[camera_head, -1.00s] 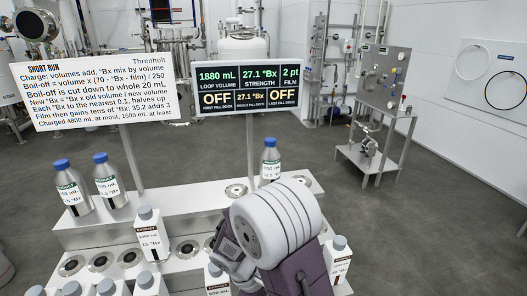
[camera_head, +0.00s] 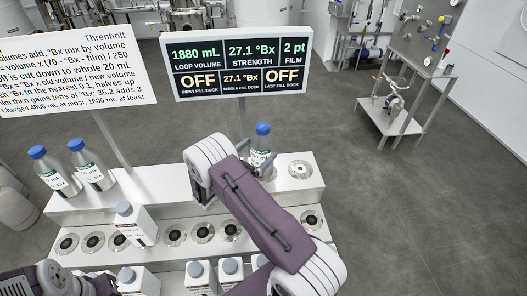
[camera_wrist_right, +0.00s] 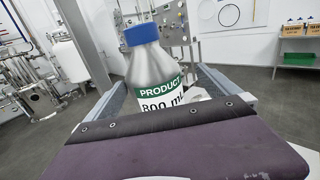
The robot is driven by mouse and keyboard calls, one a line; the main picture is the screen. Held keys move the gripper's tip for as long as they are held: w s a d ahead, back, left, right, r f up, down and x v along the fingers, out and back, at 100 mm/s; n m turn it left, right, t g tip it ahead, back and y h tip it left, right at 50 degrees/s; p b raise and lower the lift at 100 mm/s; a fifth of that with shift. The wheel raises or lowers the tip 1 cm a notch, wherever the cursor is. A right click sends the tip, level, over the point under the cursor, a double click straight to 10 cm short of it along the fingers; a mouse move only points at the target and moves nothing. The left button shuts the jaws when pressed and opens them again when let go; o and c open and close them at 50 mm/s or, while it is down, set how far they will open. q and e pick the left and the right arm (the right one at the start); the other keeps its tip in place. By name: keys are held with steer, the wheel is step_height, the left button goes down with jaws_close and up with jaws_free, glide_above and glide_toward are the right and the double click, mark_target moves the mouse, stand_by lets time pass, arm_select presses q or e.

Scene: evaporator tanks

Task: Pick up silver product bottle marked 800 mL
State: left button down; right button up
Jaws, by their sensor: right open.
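The silver product bottle (camera_head: 261,143) with a blue cap stands upright on the upper shelf, next to an empty round dock. In the right wrist view the bottle (camera_wrist_right: 153,65) shows a green PRODUCT band and the marking 800 mL; its lower part is hidden by my purple gripper body. My right gripper (camera_wrist_right: 165,84) is open, with its fingers on either side of the bottle; I cannot tell whether they touch it. My left gripper is not in view.
Two other blue-capped silver bottles (camera_head: 88,164) stand at the shelf's left. White grey-capped containers (camera_head: 133,224) stand at the front, among round sockets. A readout sign (camera_head: 237,67) and a text board (camera_head: 70,62) rise behind. Floor right of the shelf is clear.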

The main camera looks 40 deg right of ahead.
mark_target(270, 141)
steer(key=shift+d+r, duration=0.2)
steer(key=shift+d, duration=0.5)
steer(key=shift+d+f, duration=0.15)
steer(key=shift+d, duration=0.2)
steer(key=shift+w+d+p, duration=0.1)
steer(key=shift+d+p, duration=0.15)
steer(key=shift+p, duration=0.05)
steer(key=p+x, duration=0.2)
steer(key=x, duration=0.1)
steer(key=shift+w+d, duration=0.3)
steer(key=shift+d, duration=0.35)
steer(key=shift+d+f, duration=0.15)
steer(key=shift+w, duration=0.1)
steer(key=c, duration=1.8)
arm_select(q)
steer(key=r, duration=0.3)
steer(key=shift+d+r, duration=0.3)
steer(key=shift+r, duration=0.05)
arm_select(e)
steer(key=shift+c, duration=0.9)
